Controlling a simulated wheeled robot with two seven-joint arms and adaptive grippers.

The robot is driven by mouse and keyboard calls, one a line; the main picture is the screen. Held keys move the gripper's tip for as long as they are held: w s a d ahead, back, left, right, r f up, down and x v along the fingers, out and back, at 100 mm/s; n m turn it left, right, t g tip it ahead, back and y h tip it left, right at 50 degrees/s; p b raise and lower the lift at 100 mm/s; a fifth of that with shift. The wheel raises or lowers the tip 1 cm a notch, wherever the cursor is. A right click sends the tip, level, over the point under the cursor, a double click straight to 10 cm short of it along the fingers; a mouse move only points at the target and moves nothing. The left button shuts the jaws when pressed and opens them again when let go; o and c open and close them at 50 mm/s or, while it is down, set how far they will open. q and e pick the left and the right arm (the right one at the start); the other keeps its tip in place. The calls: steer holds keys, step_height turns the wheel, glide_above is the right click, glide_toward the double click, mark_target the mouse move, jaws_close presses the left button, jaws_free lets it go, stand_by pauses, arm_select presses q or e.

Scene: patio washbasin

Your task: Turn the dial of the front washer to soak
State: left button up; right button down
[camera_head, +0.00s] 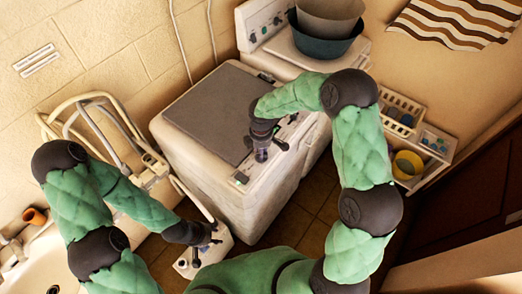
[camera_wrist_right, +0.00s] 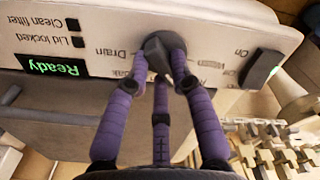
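The front washer (camera_head: 240,182) stands in the middle of the head view, a cream box with a grey lid (camera_head: 212,108) and a control panel on its right side. My right gripper (camera_head: 270,150) is over that panel. In the right wrist view, its purple fingers (camera_wrist_right: 160,65) close in around the dark dial (camera_wrist_right: 156,48), with their tips appearing to touch its sides. The panel shows upside down, with "Drain" printed left of the dial and a green lit "Ready" display (camera_wrist_right: 54,66). Other labels around the dial are partly hidden. My left gripper (camera_head: 206,252) is low, left of the washer, with fingers spread and empty.
A second washer (camera_head: 287,45) stands behind, carrying stacked bowls (camera_head: 325,46). A drying rack (camera_head: 95,118) and a basin (camera_head: 50,262) are at the left. A white shelf (camera_head: 432,150) with baskets is at the right. Tiled floor shows between washer and shelf.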

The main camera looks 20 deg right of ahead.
steer(key=m+b, duration=0.2)
steer(key=m, duration=0.1)
steer(key=shift+f+b, duration=0.15)
steer(key=shift+b, duration=0.2)
steer(key=m+b, duration=0.2)
steer(key=m, duration=0.2)
steer(key=shift+d, duration=0.1)
steer(key=m+b, duration=0.3)
steer(key=m, duration=0.1)
steer(key=shift+s, duration=0.1)
steer(key=shift+s+d+m+b, duration=0.1)
steer(key=shift+m+b, duration=0.8)
steer(key=shift+m, duration=1.5)
steer(key=c, duration=1.1)
jaws_free()
steer(key=shift+o, duration=0.2)
steer(key=shift+r, duration=0.25)
